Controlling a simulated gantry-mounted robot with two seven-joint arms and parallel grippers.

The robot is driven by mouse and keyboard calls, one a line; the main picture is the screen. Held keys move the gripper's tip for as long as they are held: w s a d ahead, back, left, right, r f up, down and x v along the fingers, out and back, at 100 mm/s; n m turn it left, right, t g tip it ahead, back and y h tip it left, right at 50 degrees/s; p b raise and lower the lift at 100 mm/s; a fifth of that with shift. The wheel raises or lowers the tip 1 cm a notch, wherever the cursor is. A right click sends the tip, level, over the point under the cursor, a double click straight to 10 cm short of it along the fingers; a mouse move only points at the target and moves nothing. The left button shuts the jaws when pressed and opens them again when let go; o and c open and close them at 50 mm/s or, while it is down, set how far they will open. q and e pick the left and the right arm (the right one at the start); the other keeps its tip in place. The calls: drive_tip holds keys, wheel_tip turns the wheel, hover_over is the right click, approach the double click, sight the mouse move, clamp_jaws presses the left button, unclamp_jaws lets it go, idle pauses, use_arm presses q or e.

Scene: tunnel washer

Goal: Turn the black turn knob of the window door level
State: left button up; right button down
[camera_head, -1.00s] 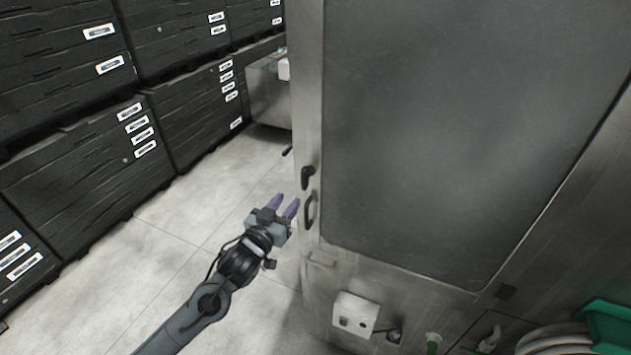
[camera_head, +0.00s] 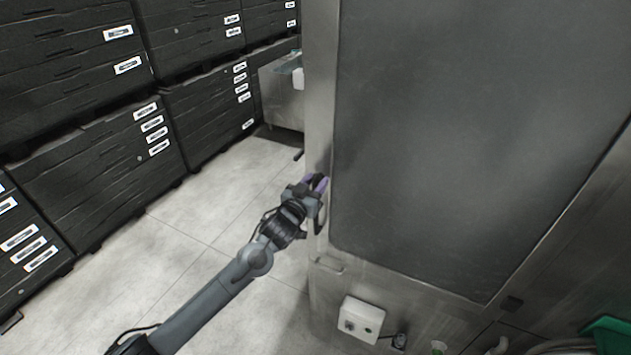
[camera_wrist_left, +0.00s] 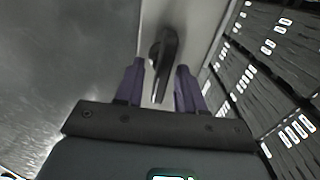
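The black turn knob (camera_wrist_left: 163,50) sits on the steel frame of the window door, seen in the left wrist view between and just beyond the two purple fingertips. Its lever runs roughly along the fingers in that view. My left gripper (camera_wrist_left: 160,82) is open, one finger on each side of the knob; I cannot tell whether either touches it. In the head view my left gripper (camera_head: 316,183) is at the door's left edge and mostly hides the knob. The window door (camera_head: 450,130) has a large grey pane and appears closed. My right gripper is not in view.
A white switch box (camera_head: 361,318) is mounted lower on the machine. Stacked black crates (camera_head: 100,150) stand at the left, with clear floor (camera_head: 200,215) between.

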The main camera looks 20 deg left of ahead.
use_arm(q)
drive_tip(key=shift+w, duration=0.15)
clamp_jaws()
drive_tip(key=shift+m, duration=0.4)
drive_tip(key=m, duration=0.1)
drive_tip(key=m+b, duration=0.1)
drive_tip(key=m, duration=0.1)
drive_tip(key=shift+d+f+m+b, duration=0.15)
drive_tip(key=shift+d+m+b, duration=0.15)
drive_tip(key=shift+m, duration=0.1)
drive_tip(key=shift+d+f+m+b, duration=0.15)
drive_tip(key=shift+m+b, duration=0.7)
drive_tip(key=shift+m, duration=1.35)
drive_tip(key=shift+f+m+b, duration=0.15)
drive_tip(key=shift+m+b, duration=0.75)
drive_tip(key=shift+m, duration=1.3)
drive_tip(key=shift+d+f+m+b, duration=0.15)
drive_tip(key=shift+m+b, duration=0.7)
drive_tip(key=shift+m, duration=1.35)
